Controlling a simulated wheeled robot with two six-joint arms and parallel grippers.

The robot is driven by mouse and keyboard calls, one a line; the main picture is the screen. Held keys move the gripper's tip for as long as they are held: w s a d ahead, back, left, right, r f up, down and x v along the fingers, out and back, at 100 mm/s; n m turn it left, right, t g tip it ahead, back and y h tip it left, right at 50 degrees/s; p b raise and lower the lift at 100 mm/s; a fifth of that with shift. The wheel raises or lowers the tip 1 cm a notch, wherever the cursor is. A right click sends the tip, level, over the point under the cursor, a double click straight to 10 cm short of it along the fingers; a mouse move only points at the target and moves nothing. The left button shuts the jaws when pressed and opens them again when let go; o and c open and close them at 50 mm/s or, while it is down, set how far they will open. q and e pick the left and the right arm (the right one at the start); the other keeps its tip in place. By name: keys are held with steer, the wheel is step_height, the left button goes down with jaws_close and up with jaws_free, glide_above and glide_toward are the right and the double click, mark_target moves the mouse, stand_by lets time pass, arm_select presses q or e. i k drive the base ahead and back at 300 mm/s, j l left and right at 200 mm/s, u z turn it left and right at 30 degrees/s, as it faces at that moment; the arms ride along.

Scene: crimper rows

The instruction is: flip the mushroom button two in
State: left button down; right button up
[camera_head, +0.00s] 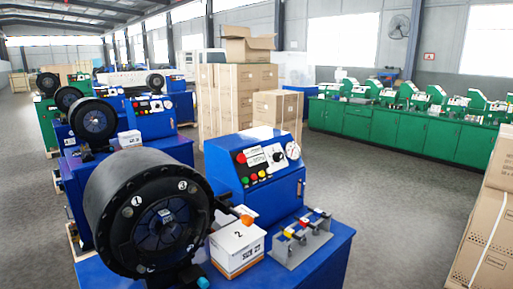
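Blue crimper machines stand in a row going back on the left. The nearest crimper's sloped control panel (262,160) carries a red round button (241,158) at its upper left, several small coloured buttons, a black knob and a gauge. The second crimper back has a similar panel (155,106) with small red and other coloured controls; they are too small to tell whether any button is pressed. A third panel farther back is smaller still. Neither of my grippers is in view.
A white box marked 2 (237,246) and a grey rack with coloured handles (301,237) sit on the nearest blue bench. Stacked cartons (238,95) stand behind. Green benches (405,130) line the right. Grey floor (385,195) is open between; more cartons (490,235) stand at the right edge.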

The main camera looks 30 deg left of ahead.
mark_target(242, 158)
steer(key=i+l+u, duration=0.1)
steer(key=i+l, duration=0.15)
steer(key=i, duration=0.25)
steer(key=i+l+u, duration=0.15)
steer(key=i, duration=0.35)
steer(key=i+l, duration=0.05)
steer(key=l, duration=0.05)
